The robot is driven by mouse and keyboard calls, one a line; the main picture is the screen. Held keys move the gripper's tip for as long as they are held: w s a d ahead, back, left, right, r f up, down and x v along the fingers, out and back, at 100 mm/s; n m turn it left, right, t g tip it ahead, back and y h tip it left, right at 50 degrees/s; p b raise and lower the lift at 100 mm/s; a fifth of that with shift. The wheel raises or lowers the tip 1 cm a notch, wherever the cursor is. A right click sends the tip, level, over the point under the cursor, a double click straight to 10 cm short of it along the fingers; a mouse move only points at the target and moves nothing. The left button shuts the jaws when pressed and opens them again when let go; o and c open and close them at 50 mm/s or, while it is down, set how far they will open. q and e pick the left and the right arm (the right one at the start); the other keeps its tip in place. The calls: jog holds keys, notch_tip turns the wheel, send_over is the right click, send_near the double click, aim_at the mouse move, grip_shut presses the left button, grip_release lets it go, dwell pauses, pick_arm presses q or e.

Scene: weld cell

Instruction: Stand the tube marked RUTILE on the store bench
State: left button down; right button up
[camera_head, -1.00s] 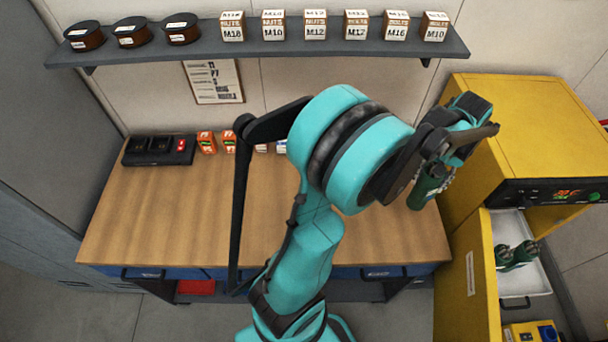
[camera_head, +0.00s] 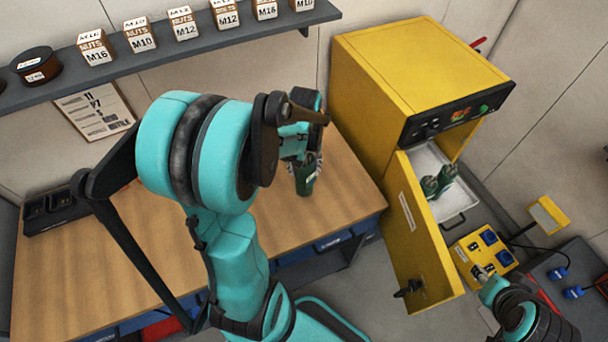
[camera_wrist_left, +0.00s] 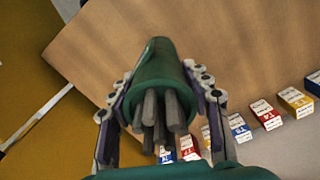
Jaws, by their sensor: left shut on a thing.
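My left gripper (camera_head: 305,160) is shut on a green tube (camera_head: 306,180) over the right part of the wooden bench (camera_head: 345,185). In the left wrist view the tube (camera_wrist_left: 158,68) sits between both fingers (camera_wrist_left: 160,105), its open end towards me with several grey rods inside. It looks roughly upright in the head view. I cannot tell whether it touches the bench top, and no marking on it is readable. Two more green tubes (camera_head: 437,182) stand in the tray of the yellow oven (camera_head: 410,65). My right arm shows at lower right; its gripper (camera_head: 482,273) is too unclear to read.
The oven door (camera_head: 415,235) hangs open right of the bench. A yellow socket box (camera_head: 480,255) is beyond it. A shelf (camera_head: 190,52) with nut boxes runs above. The bench's front middle is clear.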

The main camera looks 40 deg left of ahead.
pick_arm(q)
jog(key=shift+f+b, duration=0.45)
jog(key=shift+f, duration=1.55)
jog(key=shift+f, duration=0.15)
jog(key=c, duration=0.7)
grip_release()
